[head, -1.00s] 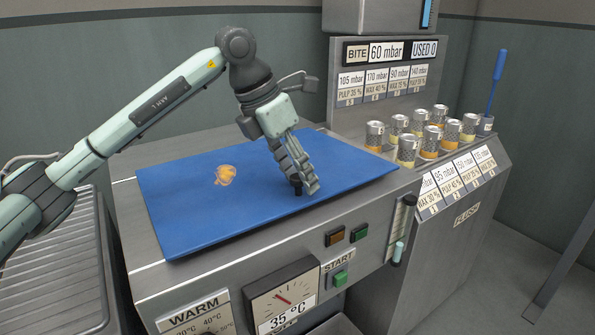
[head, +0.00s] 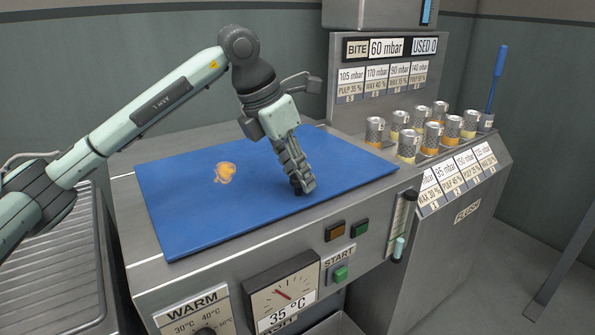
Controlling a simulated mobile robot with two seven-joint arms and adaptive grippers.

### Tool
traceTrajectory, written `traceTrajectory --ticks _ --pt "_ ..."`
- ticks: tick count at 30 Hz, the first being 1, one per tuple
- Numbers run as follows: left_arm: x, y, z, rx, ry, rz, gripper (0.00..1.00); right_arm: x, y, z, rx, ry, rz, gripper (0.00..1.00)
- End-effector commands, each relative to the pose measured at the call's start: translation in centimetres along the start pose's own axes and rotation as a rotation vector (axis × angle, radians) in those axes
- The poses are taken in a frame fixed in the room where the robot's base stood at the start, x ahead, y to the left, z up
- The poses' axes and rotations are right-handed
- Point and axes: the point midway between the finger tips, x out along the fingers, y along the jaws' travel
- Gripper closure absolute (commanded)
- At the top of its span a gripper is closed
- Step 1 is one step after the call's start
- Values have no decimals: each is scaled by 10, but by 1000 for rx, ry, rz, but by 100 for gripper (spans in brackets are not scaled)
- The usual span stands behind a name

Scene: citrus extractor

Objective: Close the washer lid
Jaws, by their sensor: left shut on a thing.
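The washer lid (head: 215,215) is a blue panel with an orange fruit picture (head: 225,173) on it. It lies about flat over the top of the steel washer (head: 150,277). A small gap under its edges cannot be ruled out. My left gripper (head: 302,187) points down at the lid's right front part and is shut on a small dark knob there. The fingers hide most of the knob. My right gripper is not in view.
The washer's front carries a WARM panel, a temperature dial (head: 283,296) and a green START button (head: 341,273). To the right, a steel machine holds several mesh cups (head: 407,146) and a blue-handled tool (head: 496,80). A ribbed steel tray (head: 62,265) lies at left.

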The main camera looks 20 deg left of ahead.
Motion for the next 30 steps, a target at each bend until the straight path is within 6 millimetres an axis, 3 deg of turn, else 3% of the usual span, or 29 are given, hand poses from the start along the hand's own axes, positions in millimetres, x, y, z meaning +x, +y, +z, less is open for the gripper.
traceTrajectory --ticks 1,5,6,11,22,30 --pt "8 0 -3 5 0 14 100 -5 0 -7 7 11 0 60" --pt "3 1 -2 2 1 10 100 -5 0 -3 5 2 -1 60" --pt "3 1 -2 1 1 10 72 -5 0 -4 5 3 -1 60" --pt "3 1 -1 2 1 9 53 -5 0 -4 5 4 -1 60" --pt "-4 0 -1 3 -1 10 53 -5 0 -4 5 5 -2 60" --pt "-54 0 0 3 -4 12 53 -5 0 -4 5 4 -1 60"
